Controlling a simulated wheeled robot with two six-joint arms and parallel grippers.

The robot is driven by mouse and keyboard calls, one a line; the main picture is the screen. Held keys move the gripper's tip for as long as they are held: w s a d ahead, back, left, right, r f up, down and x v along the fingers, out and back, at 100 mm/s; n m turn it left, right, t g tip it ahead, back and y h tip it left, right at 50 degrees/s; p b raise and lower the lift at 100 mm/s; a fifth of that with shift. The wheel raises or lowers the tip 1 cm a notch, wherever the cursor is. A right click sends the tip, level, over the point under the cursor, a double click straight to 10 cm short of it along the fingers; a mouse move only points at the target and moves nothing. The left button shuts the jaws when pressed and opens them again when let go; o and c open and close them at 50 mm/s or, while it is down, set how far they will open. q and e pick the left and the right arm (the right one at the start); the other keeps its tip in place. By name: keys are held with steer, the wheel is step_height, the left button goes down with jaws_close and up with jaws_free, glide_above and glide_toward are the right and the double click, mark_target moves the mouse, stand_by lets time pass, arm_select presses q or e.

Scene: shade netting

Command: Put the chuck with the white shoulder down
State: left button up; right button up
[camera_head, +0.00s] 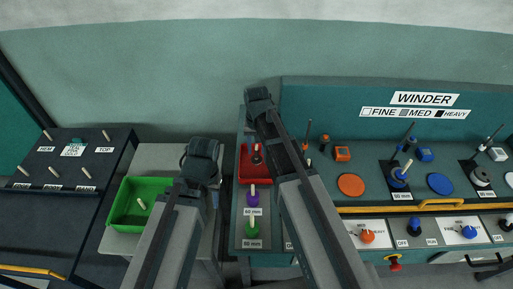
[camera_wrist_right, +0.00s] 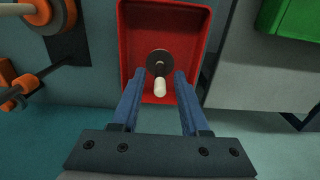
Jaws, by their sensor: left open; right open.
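A chuck with a dark round flange and a pale peg (camera_wrist_right: 160,87) stands in the red tray (camera_wrist_right: 128,45). It also shows in the head view (camera_head: 257,160), beside my right arm. I cannot make out a white shoulder on it. My right gripper (camera_wrist_right: 159,74) is open, its two blue fingers on either side of the peg with gaps visible; its height above the tray is unclear.
A white-and-dark chuck (camera_head: 481,177) and a blue chuck (camera_head: 398,176) stand on the winder bench at right. Purple (camera_head: 252,200) and green (camera_head: 251,230) pegged pieces stand below the red tray. A dark labelled rack (camera_head: 60,170) is at left.

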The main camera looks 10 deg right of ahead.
step_height(320, 180, up, 12)
steer(key=p, duration=1.2)
arm_select(q)
step_height(320, 180, up, 12)
arm_select(e)
steer(key=s+a+n, duration=0.3)
steer(key=s, duration=0.6)
steer(key=s+a+n+h, duration=0.1)
steer(key=s+a+n, duration=0.2)
steer(key=s, duration=0.5)
steer(key=shift+s+a, duration=0.15)
steer(key=shift+s, duration=0.25)
arm_select(q)
steer(key=shift+f+b, duration=0.55)
steer(key=shift+b, duration=0.1)
arm_select(e)
steer(key=shift+f, duration=0.5)
